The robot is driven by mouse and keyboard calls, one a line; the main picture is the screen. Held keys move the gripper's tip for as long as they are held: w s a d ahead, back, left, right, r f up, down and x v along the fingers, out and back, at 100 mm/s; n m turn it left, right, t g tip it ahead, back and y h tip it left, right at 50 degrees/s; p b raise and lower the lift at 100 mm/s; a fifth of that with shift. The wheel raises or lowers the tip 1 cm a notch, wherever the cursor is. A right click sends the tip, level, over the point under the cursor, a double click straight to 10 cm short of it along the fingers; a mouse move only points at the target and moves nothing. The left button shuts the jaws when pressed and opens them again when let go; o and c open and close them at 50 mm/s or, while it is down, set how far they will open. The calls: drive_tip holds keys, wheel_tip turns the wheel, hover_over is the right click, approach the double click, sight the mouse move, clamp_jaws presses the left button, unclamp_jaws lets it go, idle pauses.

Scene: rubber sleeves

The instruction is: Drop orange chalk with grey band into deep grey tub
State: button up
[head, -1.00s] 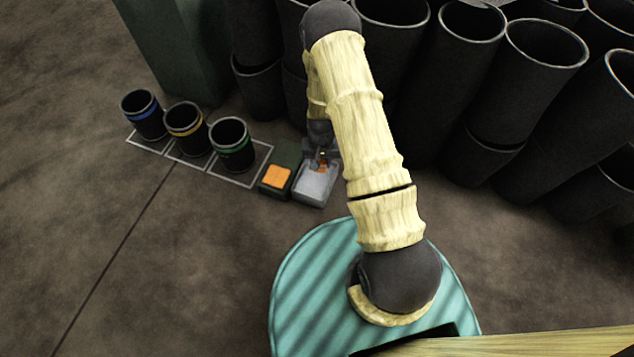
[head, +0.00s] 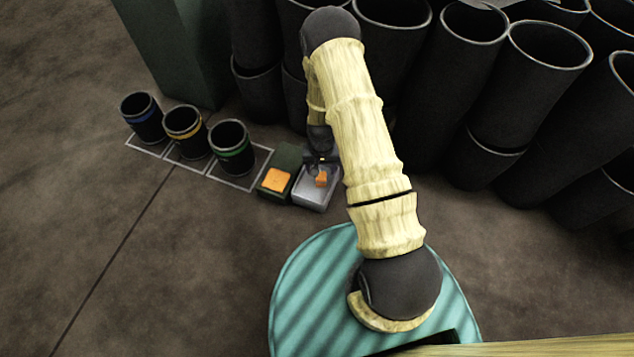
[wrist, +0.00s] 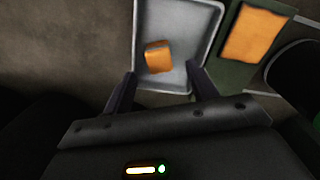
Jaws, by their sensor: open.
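A small orange block (head: 321,179), which looks like the chalk, is in the light grey tub (head: 310,200). In the wrist view the chalk (wrist: 158,57) lies on the floor of the tub (wrist: 177,8), left of its middle. Nothing is between the fingers. In the head view my gripper is small and partly hidden by my arm.
A dark green box with an orange top (head: 276,180) stands left of the tub. Three dark cups with blue (head: 143,117), yellow (head: 185,132) and green (head: 232,149) bands stand on outlined squares farther left. Large black tubes (head: 487,95) crowd the back right. The floor at left is open.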

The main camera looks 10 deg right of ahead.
wheel_tip(320, 180, up, 17)
drive_tip(key=p, duration=0.9)
drive_tip(key=shift+r, duration=0.15)
drive_tip(key=shift+r, duration=0.1)
drive_tip(key=s+r+n+t+p, duration=0.1)
drive_tip(key=s+r+p, duration=0.35)
drive_tip(key=r, duration=0.75)
drive_tip(key=s+r+n+t+p, duration=0.1)
drive_tip(key=s+r+p, duration=0.3)
drive_tip(key=r, duration=0.8)
drive_tip(key=s+r+n+t+p, duration=0.1)
drive_tip(key=s+r+p, duration=0.35)
drive_tip(key=r, duration=0.85)
drive_tip(key=w+p+v, duration=0.2)
drive_tip(key=p+v, duration=0.9)
drive_tip(key=w+r+p+v, duration=0.1)
drive_tip(key=w+p+v, duration=0.2)
drive_tip(key=p+v, duration=0.9)
drive_tip(key=w+r+p+v, duration=0.1)
drive_tip(key=w+p+v, duration=0.1)
drive_tip(key=p+v, duration=1)
drive_tip(key=shift+w+r, duration=0.2)
drive_tip(key=shift+w, duration=0.2)
